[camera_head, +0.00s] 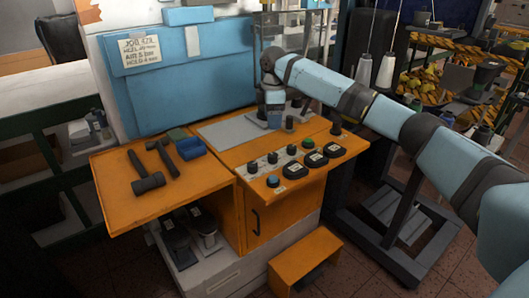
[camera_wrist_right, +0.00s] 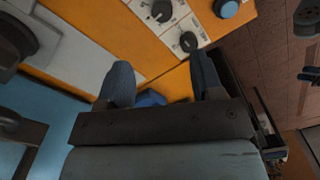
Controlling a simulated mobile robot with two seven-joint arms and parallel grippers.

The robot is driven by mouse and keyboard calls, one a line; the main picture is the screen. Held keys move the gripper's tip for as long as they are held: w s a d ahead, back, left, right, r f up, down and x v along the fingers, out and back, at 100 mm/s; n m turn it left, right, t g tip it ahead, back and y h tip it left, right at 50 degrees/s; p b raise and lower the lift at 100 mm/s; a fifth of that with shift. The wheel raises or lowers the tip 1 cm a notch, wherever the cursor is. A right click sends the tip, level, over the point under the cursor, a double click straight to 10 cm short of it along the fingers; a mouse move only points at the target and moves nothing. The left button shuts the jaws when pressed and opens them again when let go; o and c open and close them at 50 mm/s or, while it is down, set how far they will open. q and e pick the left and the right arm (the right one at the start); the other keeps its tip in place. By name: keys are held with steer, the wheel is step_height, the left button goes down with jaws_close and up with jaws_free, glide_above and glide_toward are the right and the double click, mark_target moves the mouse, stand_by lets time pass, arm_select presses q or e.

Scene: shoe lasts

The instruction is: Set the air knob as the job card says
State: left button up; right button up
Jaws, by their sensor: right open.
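The job card (camera_head: 140,50) is on the blue panel; it seems to read air 5, but its small print is blurred. My right gripper (camera_head: 275,118) is over the back of the bench, behind the knob row. In the right wrist view the right gripper (camera_wrist_right: 160,76) is open and empty, with two knobs, one nearer (camera_wrist_right: 188,41) and one farther (camera_wrist_right: 161,10), beyond its fingertips. My left gripper is not in view.
Hammers (camera_head: 147,182) and a blue tray (camera_head: 191,149) are on the left bench top. A grey plate (camera_head: 230,131) lies behind the knobs.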

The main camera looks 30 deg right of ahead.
mark_target(272, 154)
steer(key=f+b, duration=0.1)
steer(key=f, duration=0.6)
steer(key=f+b, duration=0.1)
steer(key=f, duration=0.5)
steer(key=shift+s+f, duration=0.2)
steer(key=shift+f, duration=0.15)
steer(key=shift+r, duration=0.1)
steer(key=c, duration=0.9)
